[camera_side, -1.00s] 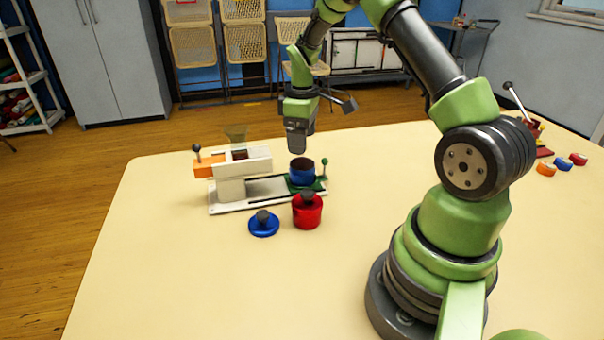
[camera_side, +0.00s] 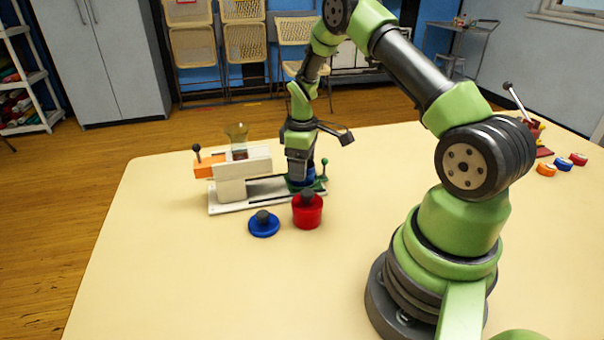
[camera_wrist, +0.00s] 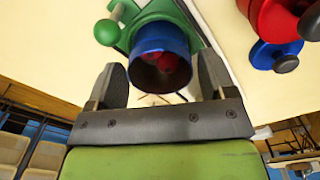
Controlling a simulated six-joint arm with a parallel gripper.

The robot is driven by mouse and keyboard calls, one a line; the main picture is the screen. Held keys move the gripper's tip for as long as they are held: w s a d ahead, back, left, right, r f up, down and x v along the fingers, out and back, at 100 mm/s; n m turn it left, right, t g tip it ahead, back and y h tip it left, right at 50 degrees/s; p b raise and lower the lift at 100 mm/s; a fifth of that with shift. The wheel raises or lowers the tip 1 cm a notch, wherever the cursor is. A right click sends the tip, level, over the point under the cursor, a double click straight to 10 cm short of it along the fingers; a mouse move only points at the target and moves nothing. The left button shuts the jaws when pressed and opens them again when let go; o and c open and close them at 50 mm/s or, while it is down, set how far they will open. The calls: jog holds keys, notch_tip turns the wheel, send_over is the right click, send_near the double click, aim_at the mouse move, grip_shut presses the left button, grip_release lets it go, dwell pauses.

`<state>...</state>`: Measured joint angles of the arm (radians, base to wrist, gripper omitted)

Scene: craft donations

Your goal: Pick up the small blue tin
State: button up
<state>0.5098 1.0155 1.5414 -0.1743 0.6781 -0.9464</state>
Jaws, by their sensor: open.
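The small blue tin (camera_side: 309,174) stands upright in a green holder (camera_side: 319,186) at the right end of a white bench device, mostly hidden behind my gripper (camera_side: 300,172) in the side view. In the wrist view the blue tin (camera_wrist: 150,42) is open at the top, with red pieces inside. My gripper (camera_wrist: 161,70) is open and lowered over the tin. One finger is on each side of it, with what looks like a gap on both sides.
The white device (camera_side: 230,190) has an orange slide (camera_side: 206,168) and a clear hopper (camera_side: 236,134). A red tin (camera_side: 307,213) with a dark knob and a blue lid (camera_side: 264,228) stand close in front. A green-knobbed lever (camera_side: 324,162) rises beside the holder. The near tabletop is clear.

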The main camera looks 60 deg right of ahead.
jog(key=c, duration=0.6)
jog(key=shift+o, duration=0.2)
notch_tip(320, 180, up, 8)
jog(key=shift+f, duration=0.25)
jog(key=shift+s, duration=0.1)
